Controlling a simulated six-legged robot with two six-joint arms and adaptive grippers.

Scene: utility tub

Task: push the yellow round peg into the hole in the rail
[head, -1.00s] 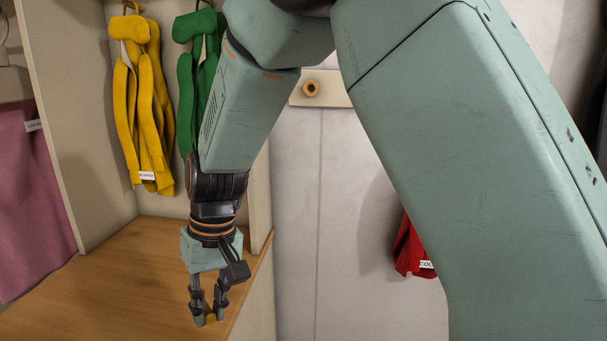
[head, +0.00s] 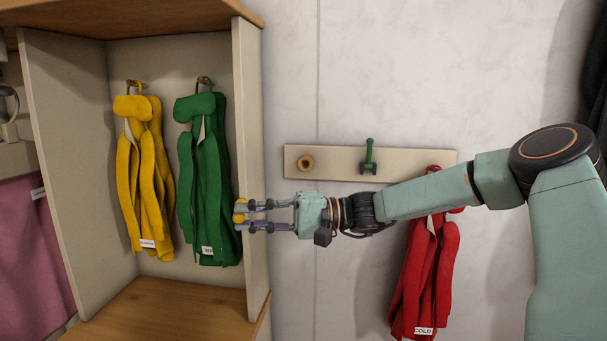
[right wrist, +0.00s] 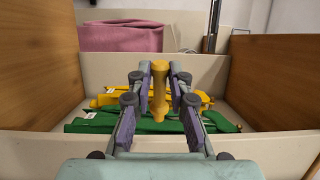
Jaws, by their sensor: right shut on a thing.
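My right gripper (head: 242,217) is shut on the yellow round peg (head: 239,212). In the head view it points left, its tips in front of the cabinet's right side panel. In the right wrist view the peg (right wrist: 159,88) stands out between the two fingers (right wrist: 158,100), gripped across its length. The pale rail (head: 330,165) is fixed to the wall, above and to the right of the gripper. The hole (head: 305,163) is a dark opening with an orange-brown ring near the rail's left end. The peg is apart from the rail. My left gripper is not in view.
A green peg (head: 370,155) sits in the rail right of the hole. A red jacket (head: 425,270) hangs below the rail, partly behind my arm. Yellow (head: 150,190) and green (head: 205,180) jackets hang in the open cabinet (head: 245,110). Pink cloth (head: 30,250) is far left.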

